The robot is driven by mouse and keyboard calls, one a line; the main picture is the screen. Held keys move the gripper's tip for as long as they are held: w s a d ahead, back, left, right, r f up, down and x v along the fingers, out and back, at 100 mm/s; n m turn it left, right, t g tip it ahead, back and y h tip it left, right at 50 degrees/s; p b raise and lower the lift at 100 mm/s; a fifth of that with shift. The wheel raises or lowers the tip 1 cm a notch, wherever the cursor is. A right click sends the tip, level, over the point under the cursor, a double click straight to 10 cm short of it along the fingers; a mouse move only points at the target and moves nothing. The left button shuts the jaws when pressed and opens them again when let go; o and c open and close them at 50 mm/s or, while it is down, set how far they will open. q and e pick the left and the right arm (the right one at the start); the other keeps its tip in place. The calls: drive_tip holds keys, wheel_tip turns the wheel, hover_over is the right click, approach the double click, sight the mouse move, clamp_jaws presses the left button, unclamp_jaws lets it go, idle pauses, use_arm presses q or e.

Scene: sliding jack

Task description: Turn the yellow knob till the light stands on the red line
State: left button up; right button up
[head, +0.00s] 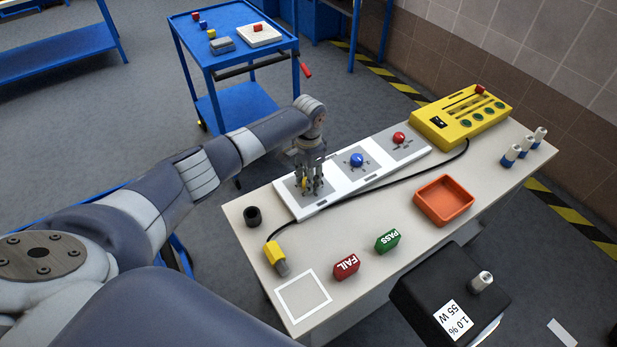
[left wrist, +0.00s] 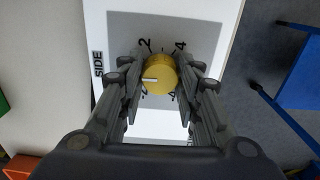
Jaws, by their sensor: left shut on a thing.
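The yellow knob (left wrist: 159,78) sits between the two fingers of my left gripper (left wrist: 158,80) in the left wrist view. The gripper is shut on it. A white pointer mark on the knob faces left, and a dial with numbers surrounds it. In the head view my left gripper (head: 313,187) covers most of the knob (head: 304,183) at the near-left end of the white panel (head: 334,195). A blue knob (head: 356,160) and a red knob (head: 399,138) are farther along the panel. I cannot make out the light or the red line. My right gripper is not in view.
A yellow box (head: 461,117) stands at the table's far end, with a black cable along the panel. An orange tray (head: 443,200), FAIL block (head: 346,266), PASS block (head: 388,240) and black cup (head: 253,216) are on the table. A blue cart (head: 237,62) stands behind.

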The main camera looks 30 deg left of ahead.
use_arm(q)
drive_tip(key=n+p, duration=0.2)
drive_tip(key=shift+r+p, duration=0.25)
drive_tip(key=shift+p, duration=0.1)
drive_tip(key=n+p, duration=0.2)
drive_tip(key=n, duration=0.1)
drive_tip(key=n+p, duration=0.2)
drive_tip(key=n, duration=0.1)
drive_tip(key=shift+f, duration=0.1)
drive_tip(key=shift+w+n+p, duration=0.1)
drive_tip(key=shift+n+p, duration=0.7)
drive_tip(key=shift+n, duration=0.9)
drive_tip(key=o, duration=1)
drive_tip(key=shift+f, duration=0.1)
drive_tip(key=shift+o, duration=0.2)
